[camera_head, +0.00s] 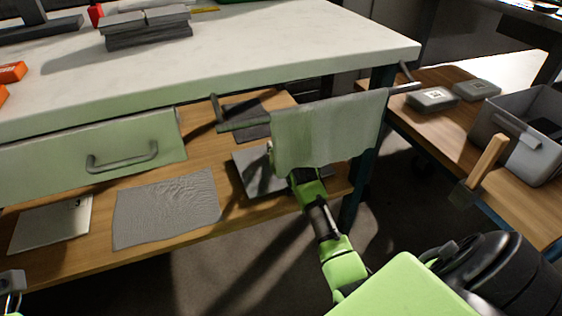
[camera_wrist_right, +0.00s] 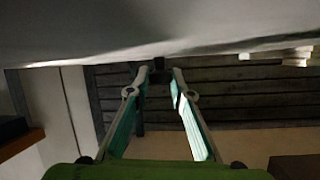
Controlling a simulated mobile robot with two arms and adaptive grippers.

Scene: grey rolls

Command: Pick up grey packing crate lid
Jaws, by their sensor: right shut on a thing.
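No piece can be picked out for certain as the crate lid. A flat grey panel (camera_head: 247,178) lies on the lower wooden shelf, partly hidden by my right arm and a hanging grey cloth (camera_head: 325,135). My right gripper (camera_head: 275,158) reaches in under the tabletop and is largely hidden by this cloth. In the right wrist view my right gripper (camera_wrist_right: 164,77) has its two fingers close together at the tips, by a small dark piece. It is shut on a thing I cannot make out. A part of what looks like my left gripper (camera_head: 12,281) shows at the lower left edge.
The cloth hangs over a dark rail (camera_head: 405,88) below the white tabletop (camera_head: 270,45). A green drawer (camera_head: 95,158) is on the left. A grey crate (camera_head: 494,121) and two small boxes stand on the right shelf.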

